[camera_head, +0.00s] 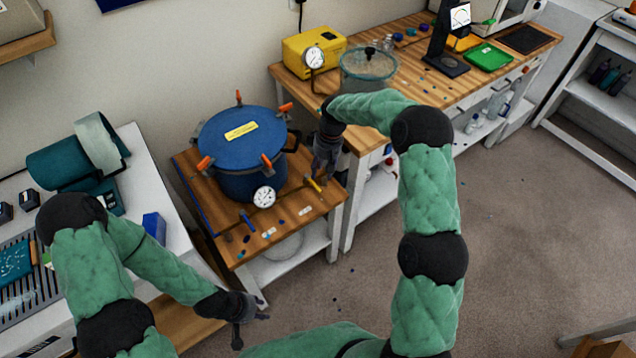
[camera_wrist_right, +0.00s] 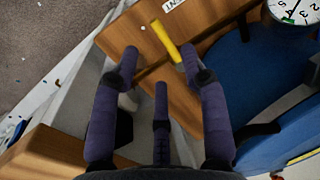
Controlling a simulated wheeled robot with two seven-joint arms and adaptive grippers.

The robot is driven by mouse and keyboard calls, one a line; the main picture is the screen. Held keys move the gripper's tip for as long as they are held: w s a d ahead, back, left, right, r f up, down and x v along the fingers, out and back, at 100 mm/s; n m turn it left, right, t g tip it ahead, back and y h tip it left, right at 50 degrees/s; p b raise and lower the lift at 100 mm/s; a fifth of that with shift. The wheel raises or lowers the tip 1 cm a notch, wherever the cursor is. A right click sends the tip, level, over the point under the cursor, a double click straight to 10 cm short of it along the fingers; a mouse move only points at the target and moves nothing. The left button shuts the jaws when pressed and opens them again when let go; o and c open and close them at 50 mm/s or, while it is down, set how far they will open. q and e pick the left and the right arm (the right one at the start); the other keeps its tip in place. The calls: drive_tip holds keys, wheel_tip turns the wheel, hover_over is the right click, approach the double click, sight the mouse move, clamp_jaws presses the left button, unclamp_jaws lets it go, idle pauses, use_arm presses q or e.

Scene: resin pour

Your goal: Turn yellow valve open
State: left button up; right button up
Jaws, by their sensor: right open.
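The yellow valve handle (camera_head: 314,185) sits at the right front of the blue pressure pot (camera_head: 243,185), on the wooden stand. In the right wrist view the yellow valve handle (camera_wrist_right: 166,41) lies slanted just beyond the fingertips, nearer the right finger. My right gripper (camera_head: 322,175) is open above the handle; in its wrist view the gripper (camera_wrist_right: 158,56) has spread fingers with nothing between them. I cannot tell whether the right finger touches the handle. My left gripper (camera_head: 248,325) hangs with spread, empty fingers in front of the stand, away from the valve.
A round gauge (camera_head: 264,197) and a blue valve handle (camera_head: 247,222) are at the pot's front. Orange clamps (camera_head: 285,107) stick out around its lid. A yellow pump (camera_head: 313,52) and a clear chamber (camera_head: 367,69) stand on the bench behind. The floor at right is clear.

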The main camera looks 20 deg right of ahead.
sight(313, 184)
wheel_tip(313, 184, down, 6)
drive_tip(key=a+b, duration=0.1)
drive_tip(key=shift+s, duration=0.2)
clamp_jaws()
